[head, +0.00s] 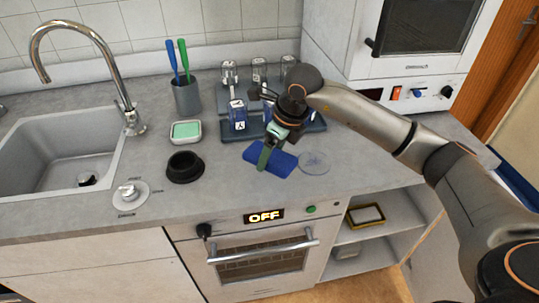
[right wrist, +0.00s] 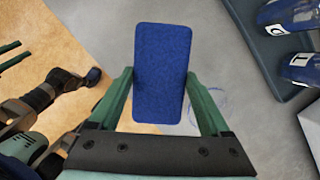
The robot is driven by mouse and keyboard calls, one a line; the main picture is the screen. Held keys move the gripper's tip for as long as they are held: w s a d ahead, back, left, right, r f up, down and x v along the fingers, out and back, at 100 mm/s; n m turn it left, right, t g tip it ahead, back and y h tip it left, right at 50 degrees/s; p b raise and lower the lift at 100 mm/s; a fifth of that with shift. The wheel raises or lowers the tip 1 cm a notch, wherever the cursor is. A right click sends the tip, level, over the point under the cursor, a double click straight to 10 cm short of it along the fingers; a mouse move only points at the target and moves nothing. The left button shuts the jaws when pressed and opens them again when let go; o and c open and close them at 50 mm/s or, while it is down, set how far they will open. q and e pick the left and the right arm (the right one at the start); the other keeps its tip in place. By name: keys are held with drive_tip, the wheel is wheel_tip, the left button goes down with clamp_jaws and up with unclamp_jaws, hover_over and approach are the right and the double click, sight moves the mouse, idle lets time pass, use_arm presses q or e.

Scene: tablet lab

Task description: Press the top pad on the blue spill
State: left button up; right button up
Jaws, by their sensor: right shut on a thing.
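My right gripper (head: 269,148) is shut on a blue rectangular pad (head: 281,163), with its green fingers on the pad's two long sides. In the right wrist view the gripper (right wrist: 160,88) has the pad (right wrist: 162,60) between its fingers. The spill (head: 314,162) is a faint, clear round patch with a thin bluish outline on the counter, just right of the pad. In the right wrist view the spill (right wrist: 215,101) shows partly behind the right finger. I cannot tell if the pad touches the counter. Green strips at the wrist view's left edge may be my left gripper (right wrist: 10,55).
A blue rack (head: 316,124) with labelled bottles stands just behind the pad. A green sponge in a dish (head: 186,139), a black round holder (head: 185,168) and a brush cup (head: 187,98) are to the left. The sink (head: 60,150) is at far left. Counter right of the spill is clear.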

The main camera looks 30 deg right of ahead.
use_arm(q)
drive_tip(key=shift+a+r+p, duration=0.5)
drive_tip(key=shift+r+p, duration=0.05)
drive_tip(key=shift+r, duration=0.1)
use_arm(e)
drive_tip(key=shift+r, duration=1.1)
